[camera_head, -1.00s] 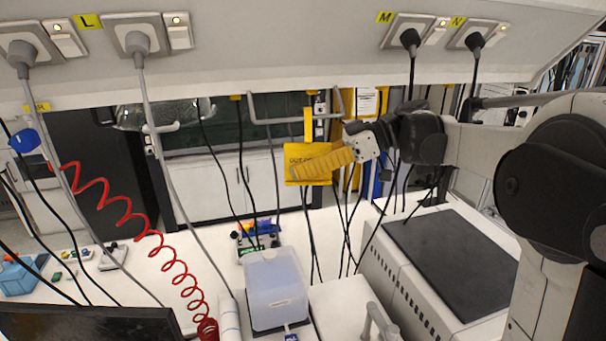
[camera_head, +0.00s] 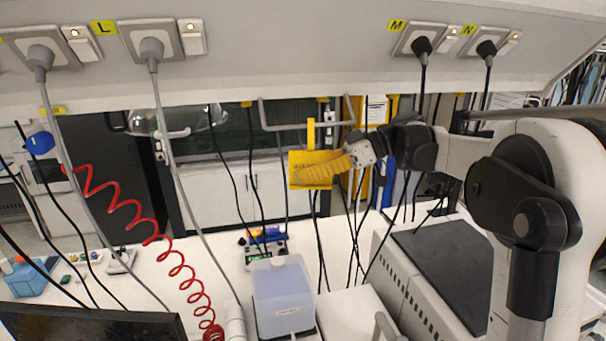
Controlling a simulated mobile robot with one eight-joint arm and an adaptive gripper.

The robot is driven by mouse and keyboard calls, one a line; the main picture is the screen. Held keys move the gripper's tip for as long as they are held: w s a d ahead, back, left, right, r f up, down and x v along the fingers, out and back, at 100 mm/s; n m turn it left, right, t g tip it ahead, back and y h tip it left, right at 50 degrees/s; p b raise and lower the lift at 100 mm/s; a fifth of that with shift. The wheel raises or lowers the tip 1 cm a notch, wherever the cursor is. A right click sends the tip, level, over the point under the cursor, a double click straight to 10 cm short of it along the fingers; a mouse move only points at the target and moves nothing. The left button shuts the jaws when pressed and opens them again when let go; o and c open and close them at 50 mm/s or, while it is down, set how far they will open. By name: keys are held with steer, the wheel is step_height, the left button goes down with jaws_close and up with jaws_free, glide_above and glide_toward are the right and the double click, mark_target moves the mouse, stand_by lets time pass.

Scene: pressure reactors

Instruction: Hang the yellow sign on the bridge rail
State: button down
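The yellow sign (camera_head: 298,182) hangs upright near the middle of the head view, with dark lettering partly covered by my fingers. A narrow yellow hanger strip (camera_head: 311,132) rises from its top edge and overlaps the rail in the picture. The bridge rail (camera_head: 283,127) is a grey U-shaped bar below the overhead panel. I cannot tell whether the strip touches the rail or is in front of it. My gripper (camera_head: 318,170) reaches in from the right, its ribbed yellow fingers closed together across the sign. The far finger and the grip itself are mostly hidden.
The overhead panel (camera_head: 290,65) with sockets and plugs spans the top. Several black cables hang around the sign. A red coiled hose (camera_head: 125,205) hangs at left. Below are a translucent container (camera_head: 283,300) and a dark-topped box (camera_head: 440,265).

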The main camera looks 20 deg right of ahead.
steer(key=c, duration=1.5)
jaws_free()
steer(key=shift+c, duration=0.2)
